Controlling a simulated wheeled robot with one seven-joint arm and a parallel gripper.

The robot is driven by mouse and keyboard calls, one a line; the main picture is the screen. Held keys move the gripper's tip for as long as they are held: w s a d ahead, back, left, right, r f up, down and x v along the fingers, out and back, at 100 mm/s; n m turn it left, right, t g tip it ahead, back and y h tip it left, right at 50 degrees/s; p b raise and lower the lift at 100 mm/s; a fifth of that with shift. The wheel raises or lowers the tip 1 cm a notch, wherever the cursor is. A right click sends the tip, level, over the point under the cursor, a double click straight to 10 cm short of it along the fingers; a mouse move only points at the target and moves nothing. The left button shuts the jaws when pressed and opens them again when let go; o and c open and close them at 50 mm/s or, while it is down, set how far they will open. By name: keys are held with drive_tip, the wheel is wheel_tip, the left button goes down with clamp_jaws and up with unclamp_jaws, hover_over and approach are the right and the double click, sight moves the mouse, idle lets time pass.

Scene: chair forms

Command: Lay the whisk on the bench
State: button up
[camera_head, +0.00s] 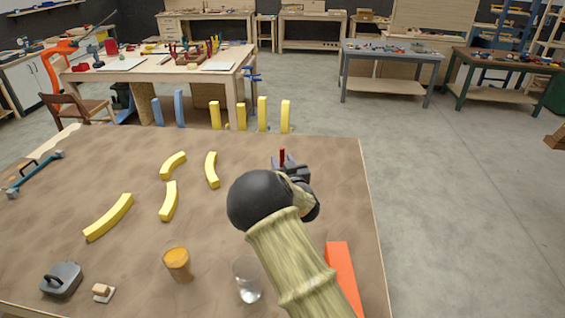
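The bench (215,228) is a wide brown, mottled top that fills the lower left and middle of the view. My gripper (287,164) shows only in part, as dark pieces over the bench's far right area, beyond the black joint of my arm. A small red upright piece (282,156) shows at the gripper; I cannot tell whether it is part of the whisk or whether it is held. No whisk can be made out clearly. My arm hides the fingers and part of the bench beneath, so open or shut does not show.
Several yellow curved pieces (109,217) lie left of centre. An amber cup (178,264), a clear glass (248,282), a grey lidded object (62,279) and an orange-red bar (343,277) are nearer. A blue-grey tool (36,174) lies far left. Bare bench shows between them.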

drive_tip(key=shift+r, duration=0.15)
drive_tip(key=b+v, duration=0.5)
drive_tip(key=v, duration=0.7)
idle(0.5)
